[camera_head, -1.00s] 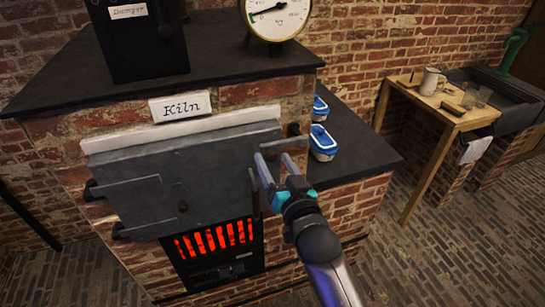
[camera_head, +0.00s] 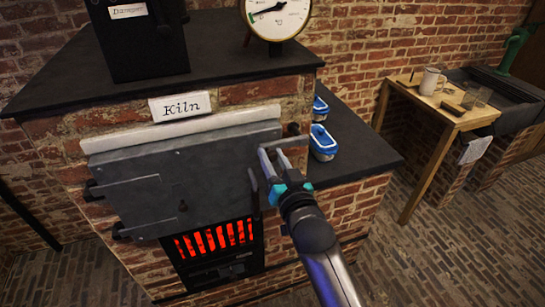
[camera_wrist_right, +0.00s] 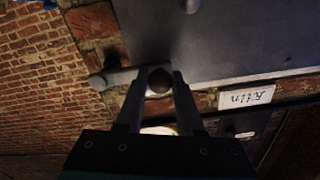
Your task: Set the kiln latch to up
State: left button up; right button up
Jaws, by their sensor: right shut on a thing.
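The kiln door (camera_head: 190,180) is a grey metal plate, closed on the brick kiln front below the white "Kiln" label (camera_head: 181,106). The latch is a grey bar (camera_head: 296,142) at the door's upper right edge, lying roughly level. In the right wrist view the latch bar (camera_wrist_right: 118,77) ends in a round dark knob between my fingers. My right gripper (camera_head: 270,152) is shut on the latch at its knob end; it also shows in the right wrist view (camera_wrist_right: 159,74). The fingers hide part of the latch in the head view. My left gripper is not in view.
A glowing red grate (camera_head: 215,240) sits below the door. Blue-lidded jars (camera_head: 323,140) stand on the dark ledge just right of the latch. A dial gauge (camera_head: 276,14) stands on the kiln top. A wooden table (camera_head: 440,112) is farther right.

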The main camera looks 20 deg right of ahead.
grip_shut()
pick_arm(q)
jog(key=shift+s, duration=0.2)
pick_arm(e)
jog(key=shift+w+r, duration=0.1)
dwell(0.6)
